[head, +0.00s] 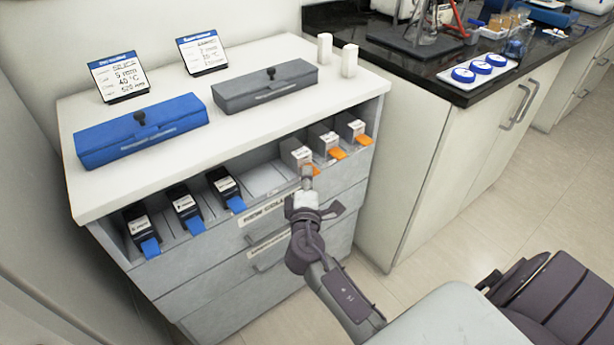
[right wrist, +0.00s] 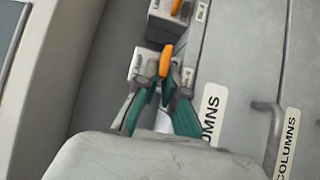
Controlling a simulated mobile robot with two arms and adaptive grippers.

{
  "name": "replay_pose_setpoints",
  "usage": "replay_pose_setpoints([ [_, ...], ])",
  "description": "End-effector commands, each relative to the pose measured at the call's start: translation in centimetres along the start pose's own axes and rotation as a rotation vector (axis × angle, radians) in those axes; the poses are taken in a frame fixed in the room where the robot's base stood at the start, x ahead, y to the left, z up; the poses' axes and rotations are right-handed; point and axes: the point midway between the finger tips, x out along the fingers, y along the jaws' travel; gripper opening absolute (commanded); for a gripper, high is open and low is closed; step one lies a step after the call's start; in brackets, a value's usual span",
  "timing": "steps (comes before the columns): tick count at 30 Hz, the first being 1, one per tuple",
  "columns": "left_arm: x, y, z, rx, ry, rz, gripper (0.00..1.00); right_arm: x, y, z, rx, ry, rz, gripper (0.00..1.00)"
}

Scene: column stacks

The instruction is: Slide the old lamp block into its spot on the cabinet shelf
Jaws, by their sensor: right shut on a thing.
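A light grey block (head: 297,152) with an orange tab sits on the cabinet shelf (head: 262,180), left of two similar blocks. I take it for the old lamp block; its label is too small to read. My right gripper (head: 307,174) is in front of it, shut on its orange tab. The right wrist view shows the fingertips (right wrist: 164,84) closed around the orange tab (right wrist: 166,60), with the block (right wrist: 140,64) just beyond. The block's rear is hidden inside the shelf. My left gripper is not in view.
Two more grey blocks with orange tabs (head: 322,138) (head: 352,126) stand to the right. Several dark blocks with blue tabs (head: 184,206) stand to the left. An empty stretch of shelf lies between the groups. Blue (head: 140,130) and grey (head: 265,88) cases lie on top.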

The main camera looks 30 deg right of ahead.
Motion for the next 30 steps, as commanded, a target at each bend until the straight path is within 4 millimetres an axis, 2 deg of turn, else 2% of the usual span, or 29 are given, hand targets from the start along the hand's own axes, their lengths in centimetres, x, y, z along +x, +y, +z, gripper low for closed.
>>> replay_pose_setpoints([
  [1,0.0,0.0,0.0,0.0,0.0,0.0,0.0,0.0,0.1,0.0,0.001,0.0,0.002,0.0],
  [2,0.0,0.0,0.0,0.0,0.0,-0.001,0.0,0.0,0.1,0.0,0.001,0.0,0.002,0.11],
  [3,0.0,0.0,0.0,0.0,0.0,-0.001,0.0,0.0,0.1,0.0,0.001,0.0,0.002,0.18],
  [6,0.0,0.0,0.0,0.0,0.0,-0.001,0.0,0.0,0.1,0.0,0.001,0.0,0.001,0.34],
  [7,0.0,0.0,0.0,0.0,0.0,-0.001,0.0,0.0,0.1,0.0,0.001,0.0,0.001,0.37],
  [15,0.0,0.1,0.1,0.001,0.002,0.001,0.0,-0.1,-0.1,0.0,0.0,0.0,-0.001,0.37],
  [19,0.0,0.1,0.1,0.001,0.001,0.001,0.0,-1.0,-0.1,0.0,-0.001,0.001,-0.002,0.37],
  [23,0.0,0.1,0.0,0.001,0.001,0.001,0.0,-3.2,-0.1,0.0,0.001,0.002,-0.004,0.37],
  [30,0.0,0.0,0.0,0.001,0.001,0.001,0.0,-8.4,-0.1,0.0,0.001,0.001,-0.003,0.37],
])
